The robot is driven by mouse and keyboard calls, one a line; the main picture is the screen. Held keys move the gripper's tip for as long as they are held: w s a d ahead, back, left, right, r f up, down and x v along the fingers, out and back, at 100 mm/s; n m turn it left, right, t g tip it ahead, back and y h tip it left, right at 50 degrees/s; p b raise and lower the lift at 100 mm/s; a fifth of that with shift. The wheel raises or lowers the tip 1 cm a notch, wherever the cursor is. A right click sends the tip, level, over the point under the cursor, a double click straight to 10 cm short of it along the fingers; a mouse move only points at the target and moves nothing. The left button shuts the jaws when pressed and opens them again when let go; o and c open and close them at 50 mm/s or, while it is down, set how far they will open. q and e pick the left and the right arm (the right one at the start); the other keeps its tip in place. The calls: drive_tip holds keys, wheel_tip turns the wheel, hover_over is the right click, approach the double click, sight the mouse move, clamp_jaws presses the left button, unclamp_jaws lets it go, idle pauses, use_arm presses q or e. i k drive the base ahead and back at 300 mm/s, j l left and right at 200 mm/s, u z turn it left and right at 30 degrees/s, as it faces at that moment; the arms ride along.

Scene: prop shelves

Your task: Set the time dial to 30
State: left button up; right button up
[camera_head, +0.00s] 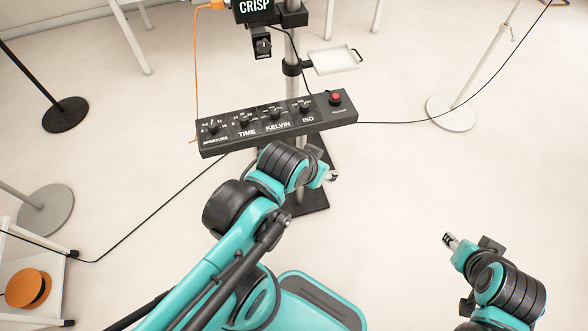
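The TIME dial (244,122) is a small dark knob on a long black control box (352,116), second from the left. Small white numbers surround it, too small to read surely, and its setting cannot be told. My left gripper (328,176) is below and right of the dial, apart from it, near the box's lower edge; the wrist mostly hides its fingers. My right gripper (451,241) is far to the lower right over open floor. Its fingers are small and their opening is unclear.
The APERTURE (211,129), KELVIN (275,114) and ISO (304,107) dials and a red button (336,97) share the box. A pole (291,65) rises behind it, with a white tray (333,61). A black cable (140,222) crosses the floor.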

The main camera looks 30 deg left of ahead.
sight(244, 119)
drive_tip(key=u, duration=1.6)
drive_tip(key=i+l, duration=0.35)
drive_tip(key=i+l+u, duration=0.1)
drive_tip(key=i+l, duration=0.2)
drive_tip(key=l, duration=0.25)
